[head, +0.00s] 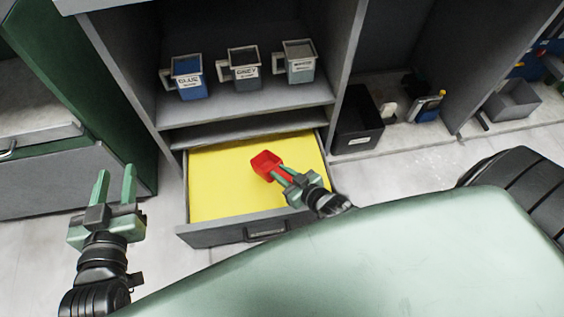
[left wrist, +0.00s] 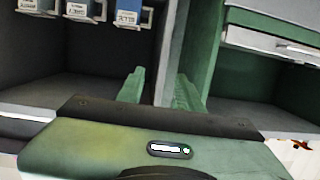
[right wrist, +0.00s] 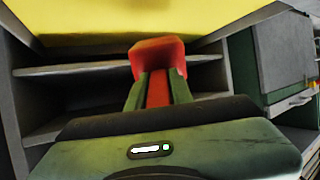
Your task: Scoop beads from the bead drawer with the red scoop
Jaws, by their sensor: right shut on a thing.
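The red scoop (head: 266,163) is over the open bead drawer in the head view. My right gripper (head: 287,175) is shut on its handle, which also shows between the fingers in the right wrist view (right wrist: 158,90). The bead drawer (head: 187,234) is pulled out and its inside is an even yellow (head: 220,185); single beads are too small to tell. I cannot tell whether the scoop touches the yellow surface or whether anything is in it. My left gripper (head: 116,187) is open and empty, left of the drawer.
Three labelled jugs, blue (head: 188,78), grey (head: 243,70) and grey-blue (head: 299,62), stand on the shelf above the drawer. A black bin (head: 357,125) is right of the drawer. A green cabinet (head: 120,130) stands to the left. The floor between left gripper and drawer is clear.

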